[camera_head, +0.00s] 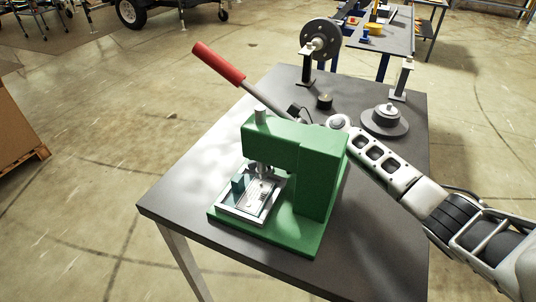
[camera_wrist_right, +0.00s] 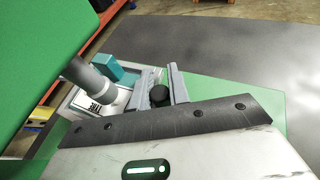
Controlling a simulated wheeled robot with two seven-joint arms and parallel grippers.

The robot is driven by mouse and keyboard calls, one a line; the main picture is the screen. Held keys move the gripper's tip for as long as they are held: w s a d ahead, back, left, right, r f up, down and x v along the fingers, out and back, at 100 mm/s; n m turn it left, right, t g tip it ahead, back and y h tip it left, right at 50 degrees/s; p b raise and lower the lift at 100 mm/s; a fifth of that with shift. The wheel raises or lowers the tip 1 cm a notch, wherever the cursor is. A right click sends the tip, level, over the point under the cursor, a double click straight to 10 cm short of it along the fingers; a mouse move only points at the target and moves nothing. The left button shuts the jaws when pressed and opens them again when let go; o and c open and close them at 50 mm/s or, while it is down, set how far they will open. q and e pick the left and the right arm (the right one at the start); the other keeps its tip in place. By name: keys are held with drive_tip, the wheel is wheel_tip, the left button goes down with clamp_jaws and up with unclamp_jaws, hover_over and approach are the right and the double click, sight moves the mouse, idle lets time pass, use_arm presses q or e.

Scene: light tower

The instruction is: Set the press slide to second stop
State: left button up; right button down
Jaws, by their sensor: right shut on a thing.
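The green press (camera_head: 318,180) stands on the dark table, and its green body also fills the left of the right wrist view (camera_wrist_right: 40,40). The press slide (camera_head: 232,211) is a pale metal tray under the ram, with a teal block (camera_head: 238,184) on it. In the right wrist view the slide (camera_wrist_right: 85,101) lies beyond the grey ram (camera_wrist_right: 92,80). In the wrist view my right gripper (camera_wrist_right: 160,86) is shut on a black knob (camera_wrist_right: 159,96). My left gripper is out of view.
A lever with a red handle (camera_head: 218,64) sticks up to the upper left behind the press. A grey round weight (camera_head: 386,118), a small dark cylinder (camera_head: 324,101) and a disc on a stand (camera_head: 320,39) are at the table's back. The table's left front (camera_head: 180,200) is clear.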

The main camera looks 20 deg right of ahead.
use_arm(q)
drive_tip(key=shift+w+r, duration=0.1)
use_arm(e)
drive_tip(key=shift+s+a+f, duration=0.15)
drive_tip(key=shift+s+a, duration=0.1)
drive_tip(key=shift+s, duration=0.05)
drive_tip(key=c, duration=1.3)
unclamp_jaws()
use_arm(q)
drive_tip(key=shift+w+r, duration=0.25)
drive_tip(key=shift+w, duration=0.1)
use_arm(e)
drive_tip(key=shift+w+d, duration=0.1)
drive_tip(key=shift+d, duration=0.05)
drive_tip(key=b+v, duration=0.1)
drive_tip(key=v, duration=1.4)
drive_tip(key=shift+d+r+b, duration=0.25)
drive_tip(key=shift+d+b, duration=0.05)
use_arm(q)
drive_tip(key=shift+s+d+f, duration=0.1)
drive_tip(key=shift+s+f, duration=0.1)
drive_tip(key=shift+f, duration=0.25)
